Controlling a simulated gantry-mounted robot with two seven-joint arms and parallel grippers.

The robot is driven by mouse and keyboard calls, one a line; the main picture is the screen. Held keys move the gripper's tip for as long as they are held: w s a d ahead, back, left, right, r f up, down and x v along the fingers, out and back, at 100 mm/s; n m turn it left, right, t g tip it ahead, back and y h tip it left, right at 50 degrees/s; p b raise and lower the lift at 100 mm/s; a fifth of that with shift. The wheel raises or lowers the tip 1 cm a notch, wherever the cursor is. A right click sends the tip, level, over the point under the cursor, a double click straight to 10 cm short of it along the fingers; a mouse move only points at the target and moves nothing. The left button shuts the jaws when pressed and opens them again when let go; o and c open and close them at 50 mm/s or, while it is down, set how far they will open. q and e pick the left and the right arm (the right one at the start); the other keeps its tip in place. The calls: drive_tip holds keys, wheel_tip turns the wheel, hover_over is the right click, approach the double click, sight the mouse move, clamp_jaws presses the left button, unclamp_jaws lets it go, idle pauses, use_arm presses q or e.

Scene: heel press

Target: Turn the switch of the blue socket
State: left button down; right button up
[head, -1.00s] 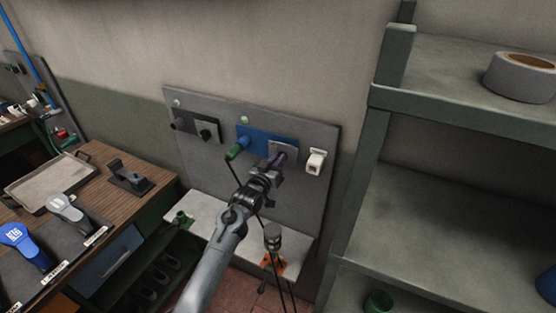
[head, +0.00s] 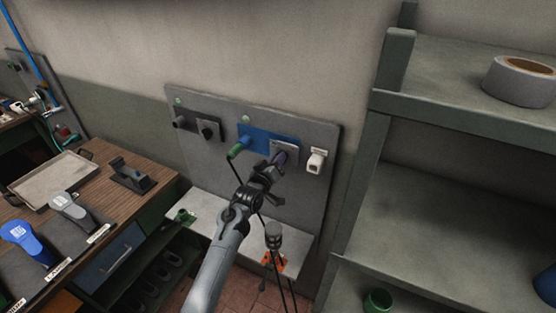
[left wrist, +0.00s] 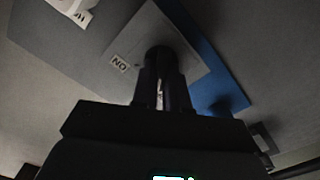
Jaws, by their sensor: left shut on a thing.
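The blue socket (head: 254,138) is a blue plate on the grey wall panel, with a green plug (head: 238,149) at its left. At its right is a light grey switch plate (head: 287,146), which shows tilted with an "ON" label in the left wrist view (left wrist: 122,64). My left gripper (head: 278,164) is shut on the dark switch knob (left wrist: 159,54) in front of that plate. The fingers hide much of the knob. My right gripper is in neither view.
A black socket (head: 203,128) is left of the blue one, and a white fitting (head: 316,161) is right of it. A grey ledge (head: 203,212) runs below the panel. Green shelving (head: 376,140) stands at right, a wooden workbench (head: 92,190) at left.

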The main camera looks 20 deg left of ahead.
use_arm(q)
drive_tip(key=c, duration=1.1)
unclamp_jaws()
drive_tip(key=shift+c, duration=0.2)
drive_tip(key=shift+s, duration=0.15)
drive_tip(key=s+a, duration=0.1)
drive_tip(key=s, duration=0.9)
drive_tip(key=shift+s+b, duration=0.25)
drive_tip(key=shift+b, duration=0.2)
